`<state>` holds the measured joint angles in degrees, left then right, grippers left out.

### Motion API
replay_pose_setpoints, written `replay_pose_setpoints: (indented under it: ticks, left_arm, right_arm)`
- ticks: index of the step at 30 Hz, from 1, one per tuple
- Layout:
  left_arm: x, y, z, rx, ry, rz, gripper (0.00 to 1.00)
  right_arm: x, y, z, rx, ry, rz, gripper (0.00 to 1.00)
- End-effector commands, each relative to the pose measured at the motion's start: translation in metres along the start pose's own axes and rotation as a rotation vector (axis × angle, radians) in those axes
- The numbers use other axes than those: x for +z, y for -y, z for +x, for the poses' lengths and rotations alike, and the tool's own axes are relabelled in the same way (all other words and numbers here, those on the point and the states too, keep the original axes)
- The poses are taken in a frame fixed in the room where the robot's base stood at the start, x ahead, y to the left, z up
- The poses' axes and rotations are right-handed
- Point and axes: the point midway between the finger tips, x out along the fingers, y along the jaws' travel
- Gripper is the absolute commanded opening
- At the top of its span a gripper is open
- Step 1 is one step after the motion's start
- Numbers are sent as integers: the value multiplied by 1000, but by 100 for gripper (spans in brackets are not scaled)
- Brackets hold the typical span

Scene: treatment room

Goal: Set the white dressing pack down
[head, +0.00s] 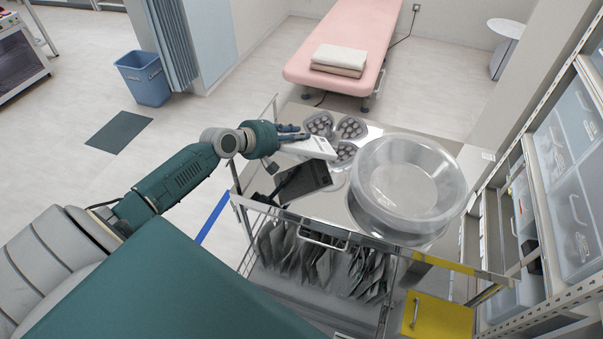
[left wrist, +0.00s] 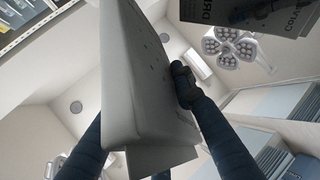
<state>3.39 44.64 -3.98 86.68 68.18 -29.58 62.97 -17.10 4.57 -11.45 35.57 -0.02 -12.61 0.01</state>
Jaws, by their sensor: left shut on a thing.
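The white dressing pack (head: 309,147) is a flat white packet held above the left part of the steel trolley top (head: 330,205). My left gripper (head: 291,137) is shut on its left end. In the left wrist view the pack (left wrist: 148,85) stands large and pale between the dark fingers of my left gripper (left wrist: 150,120). I cannot tell whether the pack's underside touches the trolley top. My right gripper is not in view.
A dark box (head: 303,180) lies just in front of the pack. A large clear basin (head: 408,183) fills the right of the top. Round lamp shapes behind the pack look like reflections. A thin rail (head: 276,108) edges the trolley. Drawers (head: 572,215) stand at the right.

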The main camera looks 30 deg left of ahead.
Motion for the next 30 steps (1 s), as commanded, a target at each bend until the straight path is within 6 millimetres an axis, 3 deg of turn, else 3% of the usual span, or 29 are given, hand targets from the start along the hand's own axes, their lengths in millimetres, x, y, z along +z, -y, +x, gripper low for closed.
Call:
replay_pose_setpoints:
  ticks: [4,14,15,17,26,30]
  left_arm:
    - [0,16,9,1,1,-1,0]
    - [0,18,10,1,2,-1,0]
    - [0,18,11,1,2,-1,27]
    - [0,18,11,1,2,-1,38]
    - [0,18,9,0,2,-1,38]
    - [0,17,-4,-3,2,-1,38]
  right_arm:
    - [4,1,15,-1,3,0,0]
    - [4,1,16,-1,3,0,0]
    - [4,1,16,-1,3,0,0]
    - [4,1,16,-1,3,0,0]
    - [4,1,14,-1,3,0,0]
    - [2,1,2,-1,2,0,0]
